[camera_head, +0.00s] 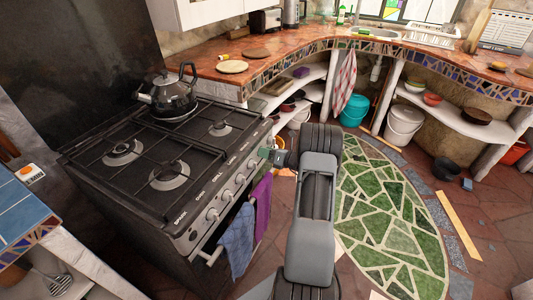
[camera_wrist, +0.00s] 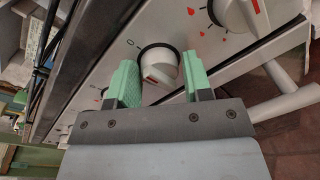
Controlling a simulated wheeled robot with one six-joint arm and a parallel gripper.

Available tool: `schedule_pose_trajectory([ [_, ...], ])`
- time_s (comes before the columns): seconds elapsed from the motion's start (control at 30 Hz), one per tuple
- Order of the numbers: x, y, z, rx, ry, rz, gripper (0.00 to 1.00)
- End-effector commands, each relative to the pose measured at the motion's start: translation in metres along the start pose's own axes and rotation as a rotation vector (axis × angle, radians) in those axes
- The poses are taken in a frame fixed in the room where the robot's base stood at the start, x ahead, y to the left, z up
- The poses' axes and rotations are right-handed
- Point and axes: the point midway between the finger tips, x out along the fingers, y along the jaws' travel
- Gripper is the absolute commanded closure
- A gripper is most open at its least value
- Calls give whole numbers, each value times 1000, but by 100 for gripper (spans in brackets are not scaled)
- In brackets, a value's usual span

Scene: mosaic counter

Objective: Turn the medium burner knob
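The black stove (camera_head: 160,165) has a row of white knobs (camera_head: 227,196) on its front panel in the head view. My gripper (camera_head: 272,155) is at the far right end of this panel, its green fingertips close to it. In the wrist view, one white knob (camera_wrist: 158,66) with a red mark lies between the two green fingers of my gripper (camera_wrist: 160,75). The fingers are apart, with a gap visible on each side of the knob. A "0" is printed beside it. I cannot tell from any label whether this is the medium burner knob.
Another white knob (camera_wrist: 240,14) is close to the right finger in the wrist view. A blue towel (camera_head: 237,240) and a purple towel (camera_head: 263,205) hang on the oven front. A kettle (camera_head: 173,95) stands on the back burner. A green mosaic floor area (camera_head: 385,215) is clear.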

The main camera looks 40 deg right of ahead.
Motion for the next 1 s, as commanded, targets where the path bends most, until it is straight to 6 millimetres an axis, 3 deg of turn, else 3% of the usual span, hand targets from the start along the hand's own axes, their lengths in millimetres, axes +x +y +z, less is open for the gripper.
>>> schedule_pose_trajectory([
  [0.2, 1, 1, -2, 1, 3, 2, 36],
  [0.53, -7, 1, -1, 1, 3, 2, 36],
  [1.0, -97, 0, -1, 2, 1, -1, 36],
])
